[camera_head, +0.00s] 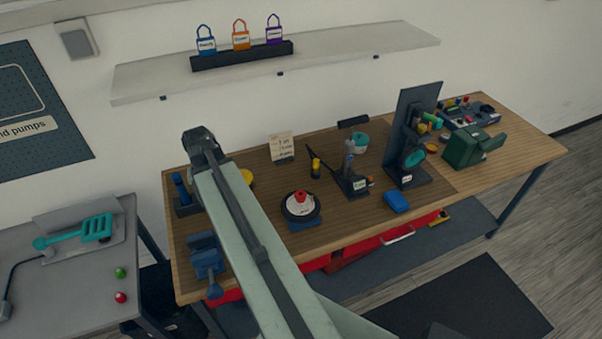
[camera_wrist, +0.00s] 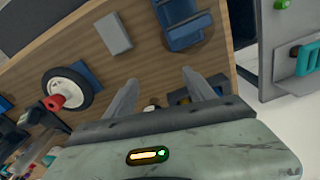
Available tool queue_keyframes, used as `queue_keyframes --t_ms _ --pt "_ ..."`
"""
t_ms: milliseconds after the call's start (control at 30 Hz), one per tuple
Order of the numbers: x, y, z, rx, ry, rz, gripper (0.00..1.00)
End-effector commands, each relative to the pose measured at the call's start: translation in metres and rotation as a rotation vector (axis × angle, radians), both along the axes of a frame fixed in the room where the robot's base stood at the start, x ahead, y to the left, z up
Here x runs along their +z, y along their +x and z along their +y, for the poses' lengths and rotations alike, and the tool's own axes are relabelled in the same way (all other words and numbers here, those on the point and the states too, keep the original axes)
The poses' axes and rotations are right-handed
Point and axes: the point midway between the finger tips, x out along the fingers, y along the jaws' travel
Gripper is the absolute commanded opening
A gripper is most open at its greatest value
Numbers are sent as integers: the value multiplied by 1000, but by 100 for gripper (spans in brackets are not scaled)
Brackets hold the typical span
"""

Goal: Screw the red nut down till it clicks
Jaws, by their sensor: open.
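The red nut (camera_head: 300,196) sits on top at the middle of a small wheel (camera_head: 288,211), which lies on a blue stand (camera_head: 305,224) on the wooden bench. In the wrist view the red nut (camera_wrist: 54,102) sticks out from the white hub of the black-rimmed wheel (camera_wrist: 72,108), at the left. My gripper (camera_wrist: 160,76) is open with nothing between its fingers. It is above the left part of the bench, well apart from the nut. In the head view my arm crosses in front of the bench left of the wheel, and the fingers cannot be made out.
A blue vise (camera_head: 208,262) is at the bench's front left, also seen in the wrist view (camera_wrist: 187,36). A dark upright stand (camera_head: 412,130) and a green machine (camera_head: 470,150) stand to the right. A blue block (camera_head: 397,201) lies near the front edge. A grey side table (camera_head: 60,290) is left.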

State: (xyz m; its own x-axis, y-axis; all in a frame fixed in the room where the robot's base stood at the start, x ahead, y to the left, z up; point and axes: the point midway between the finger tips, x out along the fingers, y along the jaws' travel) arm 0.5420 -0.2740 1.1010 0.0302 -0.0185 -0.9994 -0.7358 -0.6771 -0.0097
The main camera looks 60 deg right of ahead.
Motion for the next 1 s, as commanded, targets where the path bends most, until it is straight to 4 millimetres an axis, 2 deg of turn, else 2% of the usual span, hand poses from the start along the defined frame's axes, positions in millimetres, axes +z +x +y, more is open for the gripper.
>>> queue_keyframes --t_ms 33,100,200,333,400,467,667,867,1000 --pt "0 -20 -39 -113 4 4 63" --pt "0 -54 -89 -280 9 9 63" --pt "0 -106 -149 -501 17 14 63" --pt "0 -159 -196 -698 25 19 63" --pt "0 -176 -208 -758 28 20 63" --pt "0 -185 -214 -787 29 21 63" --pt "-3 -188 -216 -798 28 22 63" --pt "-25 -187 -216 -796 28 22 63" --pt "-50 -187 -215 -795 28 22 63"
